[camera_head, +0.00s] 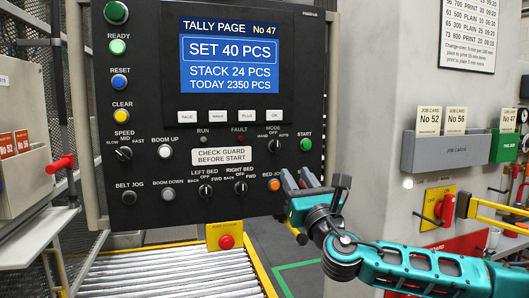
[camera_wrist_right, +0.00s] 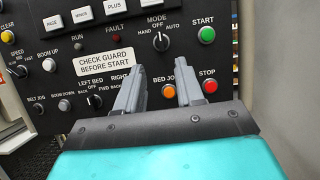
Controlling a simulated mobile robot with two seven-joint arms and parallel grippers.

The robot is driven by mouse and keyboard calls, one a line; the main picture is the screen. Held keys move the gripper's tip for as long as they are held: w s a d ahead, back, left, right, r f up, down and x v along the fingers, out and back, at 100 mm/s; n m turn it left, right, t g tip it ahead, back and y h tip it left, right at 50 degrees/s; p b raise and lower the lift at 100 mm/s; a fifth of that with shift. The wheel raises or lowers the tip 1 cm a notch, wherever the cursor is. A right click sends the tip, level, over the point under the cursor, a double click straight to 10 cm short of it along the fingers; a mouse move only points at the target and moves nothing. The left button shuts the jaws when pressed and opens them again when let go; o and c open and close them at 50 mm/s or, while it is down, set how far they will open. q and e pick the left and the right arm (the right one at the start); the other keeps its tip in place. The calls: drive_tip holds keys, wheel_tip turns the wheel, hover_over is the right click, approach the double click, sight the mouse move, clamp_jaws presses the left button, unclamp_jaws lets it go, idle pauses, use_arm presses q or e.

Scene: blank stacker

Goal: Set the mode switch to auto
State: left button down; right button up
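The mode switch (camera_head: 274,147) is a small black rotary knob on the dark control panel, labelled HAND at left, OFF at top and AUTO at right. It also shows in the wrist view (camera_wrist_right: 160,45), above the fingers. My right gripper (camera_head: 313,183) is in front of the panel's lower right, below and right of the switch. In the wrist view its two grey fingers (camera_wrist_right: 161,72) stand apart with nothing between them, their tips below the switch. My left gripper is not in view.
The green START button (camera_wrist_right: 207,35) is right of the switch. The orange BED JOG button (camera_wrist_right: 168,91) and red STOP button (camera_wrist_right: 208,86) are near the fingers. A yellow box with a red button (camera_head: 227,241) is below the panel, beside the roller conveyor (camera_head: 170,272).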

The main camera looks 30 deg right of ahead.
sight(278, 145)
drive_tip(key=p+x, duration=0.1)
drive_tip(key=x, duration=1.1)
drive_tip(key=shift+w+p, duration=0.2)
drive_tip(key=shift+p, duration=0.15)
drive_tip(key=shift+c, duration=0.5)
clamp_jaws()
